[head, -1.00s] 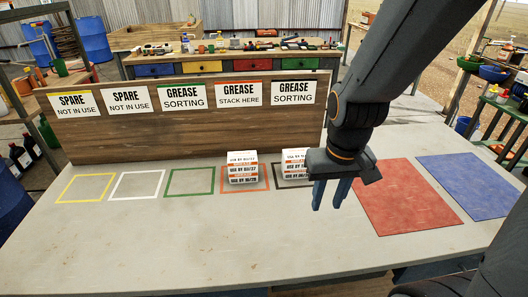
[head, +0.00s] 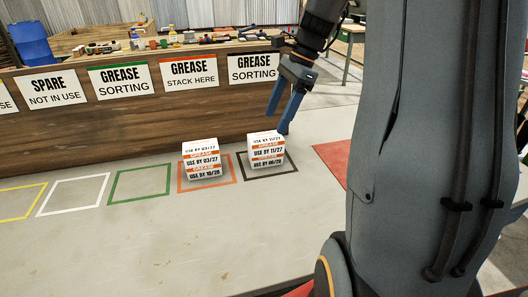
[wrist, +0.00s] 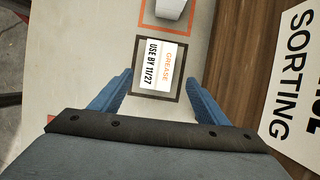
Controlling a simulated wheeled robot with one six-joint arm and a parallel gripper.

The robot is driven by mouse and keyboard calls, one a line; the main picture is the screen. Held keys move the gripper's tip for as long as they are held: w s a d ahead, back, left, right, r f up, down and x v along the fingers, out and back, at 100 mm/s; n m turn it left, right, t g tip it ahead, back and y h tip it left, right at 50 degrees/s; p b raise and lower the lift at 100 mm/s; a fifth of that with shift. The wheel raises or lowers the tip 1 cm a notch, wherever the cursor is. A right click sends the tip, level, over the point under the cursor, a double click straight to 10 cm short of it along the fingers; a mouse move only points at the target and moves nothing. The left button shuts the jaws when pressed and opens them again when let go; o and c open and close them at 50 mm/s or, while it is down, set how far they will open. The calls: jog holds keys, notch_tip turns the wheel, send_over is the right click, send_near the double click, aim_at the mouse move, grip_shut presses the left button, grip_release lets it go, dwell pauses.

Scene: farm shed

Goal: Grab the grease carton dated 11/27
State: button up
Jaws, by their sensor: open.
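The grease carton marked USE BY 11/27 (head: 266,147) is the upper one of a stack in the dark square outline (head: 289,171). It is white with an orange band. The carton below it (head: 267,161) appears to read 06/26. In the wrist view the 11/27 carton's labelled top (wrist: 158,64) faces the camera. My gripper (head: 280,121) is open and empty, above and close to this stack. In the wrist view its blue fingers (wrist: 160,80) are spread to either side of the carton, apart from it.
Another grease stack (head: 202,160), with 03/27 over 10/26, stands in the orange outline (head: 207,189) to the left. The green (head: 140,184) and white (head: 73,194) outlines are empty. A wooden board (head: 130,125) with signs rises behind. A red mat (head: 330,152) lies right.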

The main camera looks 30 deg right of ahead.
aim_at(267, 137)
jog(key=shift+w+f, duration=0.15)
jog(key=shift+f, duration=0.05)
jog(key=shift+s+a+p+x, duration=0.1)
jog(key=shift+p+x, duration=0.15)
jog(key=shift+x, duration=1.5)
jog(key=shift+s+a+p+x, duration=0.15)
jog(key=shift+p+x, duration=0.1)
jog(key=shift+x, duration=1.55)
jog(key=shift+r, duration=0.1)
jog(key=c, duration=1.2)
jog(key=shift+r, duration=0.1)
